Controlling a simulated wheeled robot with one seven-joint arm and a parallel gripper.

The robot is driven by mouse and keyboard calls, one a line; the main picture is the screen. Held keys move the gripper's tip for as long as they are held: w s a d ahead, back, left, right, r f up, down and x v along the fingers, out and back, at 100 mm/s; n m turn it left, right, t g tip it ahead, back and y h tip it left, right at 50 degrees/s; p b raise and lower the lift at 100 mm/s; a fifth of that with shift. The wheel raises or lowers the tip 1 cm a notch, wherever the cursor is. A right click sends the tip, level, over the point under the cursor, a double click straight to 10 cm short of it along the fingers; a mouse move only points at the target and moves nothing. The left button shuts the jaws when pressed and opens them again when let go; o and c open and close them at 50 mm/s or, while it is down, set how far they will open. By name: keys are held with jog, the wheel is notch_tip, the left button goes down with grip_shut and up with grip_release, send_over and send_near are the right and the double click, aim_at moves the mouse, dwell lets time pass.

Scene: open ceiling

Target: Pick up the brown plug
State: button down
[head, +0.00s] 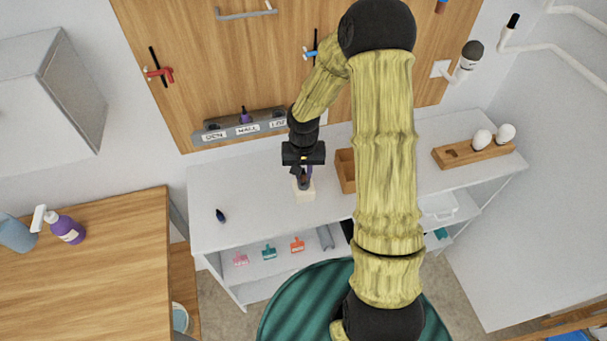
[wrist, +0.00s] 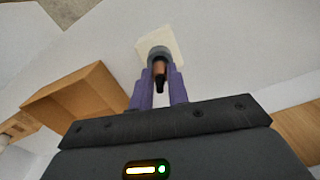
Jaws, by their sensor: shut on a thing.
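The brown plug (wrist: 159,68) shows in the wrist view between the purple fingers of my gripper (wrist: 159,90), which is shut on it. Its near end is dark. A grey rounded part (wrist: 158,51) shows just beyond the plug, over a cream block (wrist: 172,44). I cannot tell whether the plug is still touching that part. In the head view my gripper (head: 303,180) points down just above the cream block (head: 304,194) on the white counter (head: 260,205). The plug is too small and too covered to make out there.
An open wooden box (head: 345,170) stands close right of my gripper. A small dark blue object (head: 220,215) lies on the counter to the left. A wooden holder (head: 465,153) with white rounded things is at the right. A labelled grey rail (head: 215,136) is on the wall behind.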

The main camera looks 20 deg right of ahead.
notch_tip(320, 180, up, 9)
jog(key=shift+f+b, duration=0.1)
jog(key=shift+b, duration=0.7)
dwell(0.4)
